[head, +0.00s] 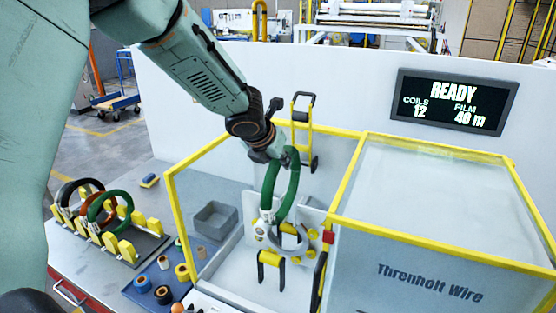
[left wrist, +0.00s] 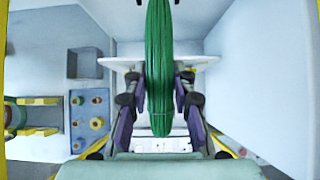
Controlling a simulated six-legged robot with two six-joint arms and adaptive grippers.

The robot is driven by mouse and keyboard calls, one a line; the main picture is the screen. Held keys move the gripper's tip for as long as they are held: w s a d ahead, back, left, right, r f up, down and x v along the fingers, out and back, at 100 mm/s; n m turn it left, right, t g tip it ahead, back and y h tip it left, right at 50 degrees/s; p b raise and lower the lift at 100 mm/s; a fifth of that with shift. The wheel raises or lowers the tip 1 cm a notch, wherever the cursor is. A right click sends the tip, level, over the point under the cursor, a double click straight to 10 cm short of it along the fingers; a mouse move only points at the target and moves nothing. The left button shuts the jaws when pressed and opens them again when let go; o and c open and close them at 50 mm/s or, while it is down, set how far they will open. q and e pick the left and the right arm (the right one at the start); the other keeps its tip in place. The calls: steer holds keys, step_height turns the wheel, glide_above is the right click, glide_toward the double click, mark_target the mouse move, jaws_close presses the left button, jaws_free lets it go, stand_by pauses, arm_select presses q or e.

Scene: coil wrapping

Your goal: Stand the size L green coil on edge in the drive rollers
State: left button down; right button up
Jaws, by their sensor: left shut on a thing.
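A green coil (head: 291,190) hangs on edge, upright, from my left gripper (head: 272,156) inside the yellow-framed machine bay. In the left wrist view the coil (left wrist: 159,60) is seen edge-on between the two dark fingers of the left gripper (left wrist: 160,112), which is shut on it. The drive rollers (head: 312,236) are yellow-ended parts beside a pale plate, low in the bay. The coil's lower end is close to them; I cannot tell whether it touches. My right gripper is not in view.
A yellow-blocked rack (head: 127,249) at the left holds several coils, including another green one (head: 113,213). A grey bin (head: 214,221) and several small spools (head: 163,294) lie between. Yellow frame bars (head: 181,226) and a clear cover (head: 430,195) border the bay. The screen (head: 453,101) reads READY.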

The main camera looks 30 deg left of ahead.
arm_select(q)
steer(key=shift+s+a+f+b, duration=0.15)
steer(key=shift+s+f+b, duration=0.1)
steer(key=shift+f+b, duration=0.35)
steer(key=shift+a+f+b, duration=0.1)
steer(key=shift+f+b, duration=0.2)
steer(key=shift+f, duration=0.05)
steer(key=shift+w+f+b, duration=0.1)
steer(key=shift+f+b, duration=0.2)
steer(key=shift+f, duration=0.1)
step_height(320, 180, down, 4)
steer(key=b, duration=0.4)
steer(key=shift+f, duration=0.1)
steer(key=shift+w+f+b, duration=0.15)
steer(key=shift+f+b, duration=0.4)
steer(key=shift+f, duration=0.1)
steer(key=shift+w+f+b, duration=0.15)
steer(key=shift+f+b, duration=0.35)
steer(key=shift+f, duration=0.1)
steer(key=shift+s+r, duration=0.1)
steer(key=shift+s, duration=0.2)
